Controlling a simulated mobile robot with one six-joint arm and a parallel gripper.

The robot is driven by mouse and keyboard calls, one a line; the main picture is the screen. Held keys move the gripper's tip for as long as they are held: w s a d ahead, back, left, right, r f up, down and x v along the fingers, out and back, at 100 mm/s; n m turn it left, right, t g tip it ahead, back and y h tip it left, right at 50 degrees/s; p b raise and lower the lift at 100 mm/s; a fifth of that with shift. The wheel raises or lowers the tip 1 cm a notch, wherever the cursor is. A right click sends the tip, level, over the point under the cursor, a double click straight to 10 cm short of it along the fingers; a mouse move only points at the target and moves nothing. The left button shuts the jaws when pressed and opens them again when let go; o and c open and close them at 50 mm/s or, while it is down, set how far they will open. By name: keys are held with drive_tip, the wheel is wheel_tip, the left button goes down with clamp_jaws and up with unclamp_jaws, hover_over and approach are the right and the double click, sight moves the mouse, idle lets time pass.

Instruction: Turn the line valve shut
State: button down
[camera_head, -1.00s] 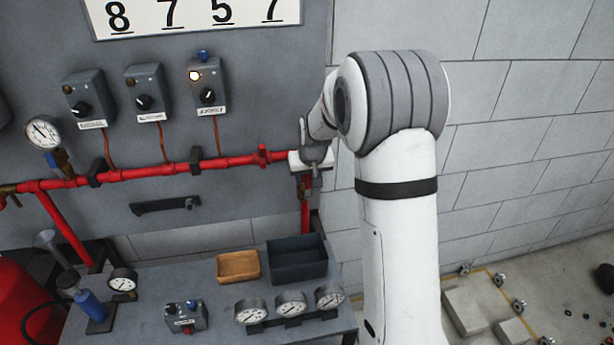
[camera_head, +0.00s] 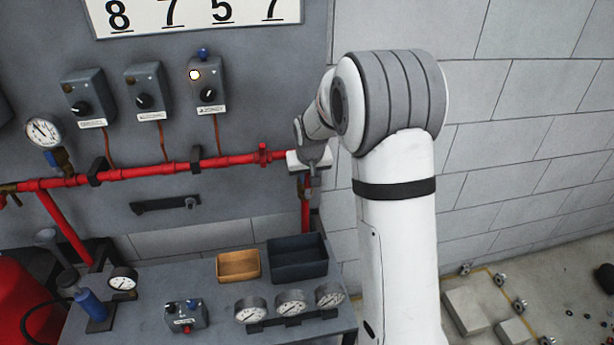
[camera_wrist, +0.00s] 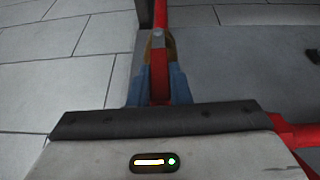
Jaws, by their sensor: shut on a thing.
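In the wrist view, the line valve shows as a red lever (camera_wrist: 159,84) with a brass-coloured body (camera_wrist: 171,46) partly hidden behind its far end. My gripper (camera_wrist: 158,80) has its two blue fingers on either side of the lever, shut on it. In the head view, my gripper (camera_head: 303,162) is at the right end of the red horizontal pipe (camera_head: 225,161), by the panel's right edge. The valve and fingertips are mostly hidden there by my gripper and wrist.
Above the pipe are switch boxes (camera_head: 144,92), the right one with a lit lamp. A pressure gauge (camera_head: 43,131) is at left. Below, a bench (camera_head: 225,312) carries a dark bin (camera_head: 298,268), a tan tray (camera_head: 238,274) and several gauges. Wall is right.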

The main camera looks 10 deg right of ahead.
drive_tip(key=a+h+b, duration=0.1)
drive_tip(key=h+b, duration=0.1)
drive_tip(key=b, duration=0.2)
drive_tip(key=a+f+h+b, duration=0.1)
drive_tip(key=a+b, duration=0.1)
drive_tip(key=b, duration=0.2)
drive_tip(key=shift+a+n+h, duration=0.1)
drive_tip(key=shift+n+h, duration=0.3)
drive_tip(key=c, duration=1.3)
unclamp_jaws()
drive_tip(key=shift+r, duration=0.1)
drive_tip(key=shift+c, duration=0.2)
drive_tip(key=v, duration=0.8)
drive_tip(key=shift+b, duration=0.4)
